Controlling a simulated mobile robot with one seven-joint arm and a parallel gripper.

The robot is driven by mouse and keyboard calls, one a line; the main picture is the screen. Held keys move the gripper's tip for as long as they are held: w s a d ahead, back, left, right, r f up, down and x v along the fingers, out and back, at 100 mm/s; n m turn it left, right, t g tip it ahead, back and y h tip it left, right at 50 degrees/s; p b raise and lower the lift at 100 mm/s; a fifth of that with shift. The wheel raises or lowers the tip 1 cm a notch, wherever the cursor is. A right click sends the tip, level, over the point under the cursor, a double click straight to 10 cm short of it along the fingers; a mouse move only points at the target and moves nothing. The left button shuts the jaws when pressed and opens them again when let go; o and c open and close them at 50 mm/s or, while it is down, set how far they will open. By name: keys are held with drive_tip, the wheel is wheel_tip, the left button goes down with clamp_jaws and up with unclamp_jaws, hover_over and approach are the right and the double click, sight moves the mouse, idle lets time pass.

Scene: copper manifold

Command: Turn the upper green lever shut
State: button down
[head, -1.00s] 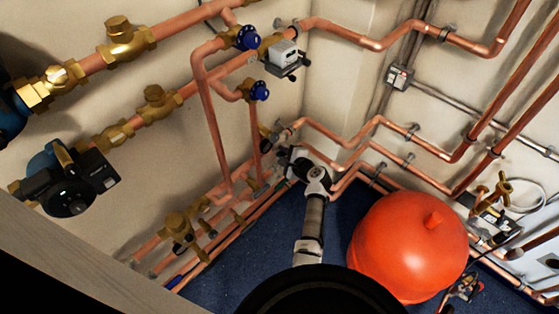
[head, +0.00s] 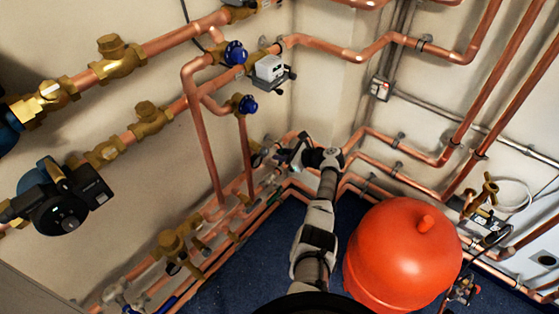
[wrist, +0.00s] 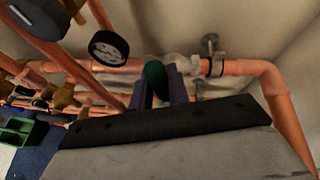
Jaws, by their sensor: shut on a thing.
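The upper green lever (wrist: 155,76) shows in the wrist view, upright between my two dark fingers, in front of a horizontal copper pipe. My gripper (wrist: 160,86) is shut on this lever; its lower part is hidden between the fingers. In the head view my gripper (head: 285,160) is at the pipes near the back corner, at the end of my grey and white arm. The lever is too small to make out there.
A round dial gauge (wrist: 108,48) is just left of my fingers. Copper pipes (head: 205,145) with brass valves and blue knobs line the left wall. A red tank (head: 400,250) stands close to the right of my arm. Blue floor (head: 225,290) is clear at lower left.

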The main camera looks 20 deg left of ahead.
drive_tip(key=shift+w+d+m+g+b, duration=0.1)
drive_tip(key=shift+w+m+g+b, duration=0.3)
drive_tip(key=shift+m+b, duration=0.15)
drive_tip(key=shift+w+r, duration=0.15)
drive_tip(key=shift+r, duration=0.05)
drive_tip(key=c, duration=1.3)
unclamp_jaws()
drive_tip(key=shift+f, duration=0.15)
drive_tip(key=shift+c, duration=0.2)
drive_tip(key=v, duration=1.4)
drive_tip(key=shift+f, duration=0.2)
drive_tip(key=shift+d, duration=0.1)
